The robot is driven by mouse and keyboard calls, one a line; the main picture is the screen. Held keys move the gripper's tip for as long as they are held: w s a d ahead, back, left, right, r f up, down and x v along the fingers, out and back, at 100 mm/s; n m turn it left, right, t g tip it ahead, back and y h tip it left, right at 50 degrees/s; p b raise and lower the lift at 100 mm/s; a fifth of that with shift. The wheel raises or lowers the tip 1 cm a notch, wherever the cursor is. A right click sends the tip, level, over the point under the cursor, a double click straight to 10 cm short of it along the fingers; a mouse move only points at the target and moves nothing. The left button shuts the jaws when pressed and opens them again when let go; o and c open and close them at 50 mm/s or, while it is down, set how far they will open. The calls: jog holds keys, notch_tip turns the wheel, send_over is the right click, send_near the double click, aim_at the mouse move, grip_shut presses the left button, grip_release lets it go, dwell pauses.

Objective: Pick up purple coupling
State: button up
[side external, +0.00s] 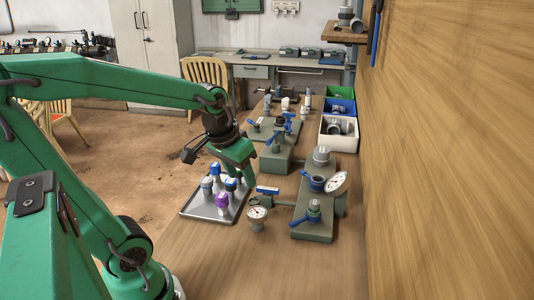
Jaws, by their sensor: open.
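The purple coupling (222,201) is a small purple-collared part standing on a grey metal tray (190,211). It is near the tray's front right, among several grey and blue couplings (207,186). My green gripper (242,172) points downward over the back right part of the tray. It is above and behind the purple coupling, and apart from it. The gripper is open, and I see nothing held in it. Its fingertips are small and partly hidden here.
A pressure gauge (257,217) stands just right of the tray. Green-grey manifold blocks (314,222) with blue valves and a larger gauge (336,183) are farther right. Parts bins (338,138) stand behind, along a wooden wall (450,130). The front table surface (270,270) is clear.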

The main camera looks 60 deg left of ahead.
jog(key=w+a+f+n+g, duration=0.2)
jog(key=a+f+n, duration=0.1)
jog(key=a+f, duration=0.4)
jog(key=n+g, duration=0.2)
jog(key=n, duration=0.1)
send_over(223, 204)
jog(key=a, duration=0.2)
jog(key=shift+h, duration=0.4)
jog(key=f, duration=0.6)
jog(key=shift+w+f, duration=0.1)
jog(key=shift+w, duration=0.25)
jog(key=shift+f, duration=0.1)
jog(key=shift+f, duration=1.2)
jog(key=shift+f, duration=2.6)
